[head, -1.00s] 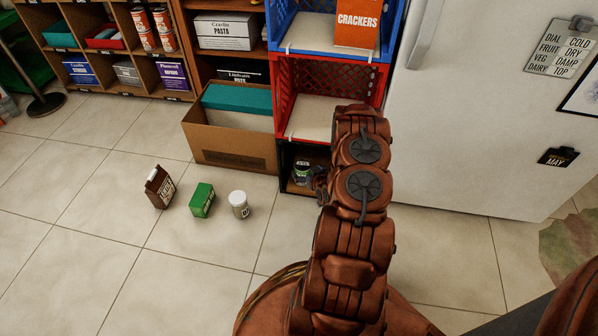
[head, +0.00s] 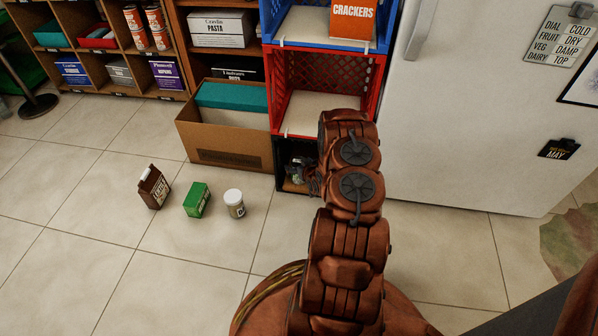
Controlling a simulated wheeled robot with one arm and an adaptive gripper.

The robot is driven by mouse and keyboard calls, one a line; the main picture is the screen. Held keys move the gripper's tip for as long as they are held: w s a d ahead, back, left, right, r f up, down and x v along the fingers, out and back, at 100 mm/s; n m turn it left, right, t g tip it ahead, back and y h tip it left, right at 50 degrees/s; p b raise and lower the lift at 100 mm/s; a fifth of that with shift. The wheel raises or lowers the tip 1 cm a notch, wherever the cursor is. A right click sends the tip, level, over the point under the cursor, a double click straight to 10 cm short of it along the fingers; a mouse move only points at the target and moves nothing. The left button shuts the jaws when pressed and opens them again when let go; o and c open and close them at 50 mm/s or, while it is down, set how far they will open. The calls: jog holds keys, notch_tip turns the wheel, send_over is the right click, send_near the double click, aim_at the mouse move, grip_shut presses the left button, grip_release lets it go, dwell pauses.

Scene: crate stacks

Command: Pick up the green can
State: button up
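A small can with a dark green label and pale lid (head: 295,167) stands inside the black bottom crate (head: 281,181) of the crate stack. It is partly hidden and in shade. My gripper (head: 304,175) is at the crate's open front, right against or just in front of the can. My brown arm covers the crate's right side. The fingers are small, dark and overlap the can, so I cannot tell whether they are open, shut or touching it.
A red crate (head: 327,136) and a blue crate (head: 327,47) with a crackers box (head: 353,18) are stacked above. A cardboard box (head: 232,158) stands left, a white fridge (head: 470,130) right. A brown carton (head: 153,188), green box (head: 197,200) and jar (head: 234,203) stand on the floor.

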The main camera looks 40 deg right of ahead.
jog(key=c, duration=1.5)
jog(key=shift+r, duration=0.15)
